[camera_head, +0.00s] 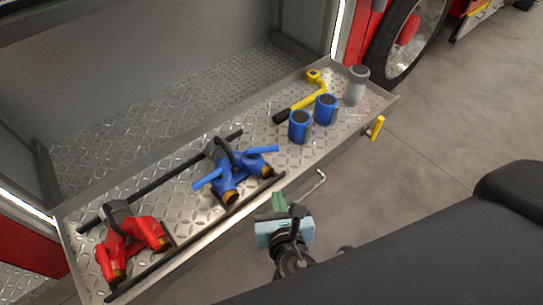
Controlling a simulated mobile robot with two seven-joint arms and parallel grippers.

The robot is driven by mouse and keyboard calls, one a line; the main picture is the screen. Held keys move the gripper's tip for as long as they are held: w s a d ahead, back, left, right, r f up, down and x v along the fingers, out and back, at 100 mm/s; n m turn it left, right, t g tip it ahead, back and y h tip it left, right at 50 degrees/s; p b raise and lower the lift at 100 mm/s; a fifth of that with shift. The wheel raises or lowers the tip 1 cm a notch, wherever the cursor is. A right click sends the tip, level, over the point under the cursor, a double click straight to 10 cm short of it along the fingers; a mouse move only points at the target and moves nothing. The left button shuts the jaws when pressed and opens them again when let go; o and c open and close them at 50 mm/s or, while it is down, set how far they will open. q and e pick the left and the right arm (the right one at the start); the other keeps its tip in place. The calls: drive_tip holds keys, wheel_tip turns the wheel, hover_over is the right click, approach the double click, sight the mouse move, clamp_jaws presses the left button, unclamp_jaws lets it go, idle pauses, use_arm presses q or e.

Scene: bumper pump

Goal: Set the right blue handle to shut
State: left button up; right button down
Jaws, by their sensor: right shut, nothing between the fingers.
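The blue valve (226,181) is a forked fitting with brass-coloured ends, lying on the metal shelf. Its right blue handle (263,149) is a flat lever pointing right and slightly up in the picture. Its left blue handle (207,180) points down to the left. My right gripper (288,204) is shut and empty. It appears just in front of the shelf's front edge, below and right of the valve in the picture, apart from the handle. My left gripper is not in view.
The diamond-plate shelf (185,205) also holds a red forked valve (128,246), two blue couplings (301,126), a yellow-and-black tool (304,104) and a grey cylinder (356,86). Dark rails flank the valves. A yellow knob (376,127) and a bent silver rod (309,187) stick out in front.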

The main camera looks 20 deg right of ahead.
drive_tip(key=b, duration=0.2)
approach(263, 150)
drive_tip(key=f, duration=0.1)
drive_tip(key=d+f, duration=0.1)
drive_tip(key=f, duration=0.1)
drive_tip(key=d+f, duration=0.1)
drive_tip(key=shift+w+f, duration=0.25)
drive_tip(key=w, duration=0.3)
drive_tip(key=shift+w+d+r, duration=0.2)
drive_tip(key=shift+w+d, duration=0.05)
drive_tip(key=shift+d, duration=0.1)
drive_tip(key=shift+w+d+r, duration=0.1)
drive_tip(key=shift+w, duration=0.45)
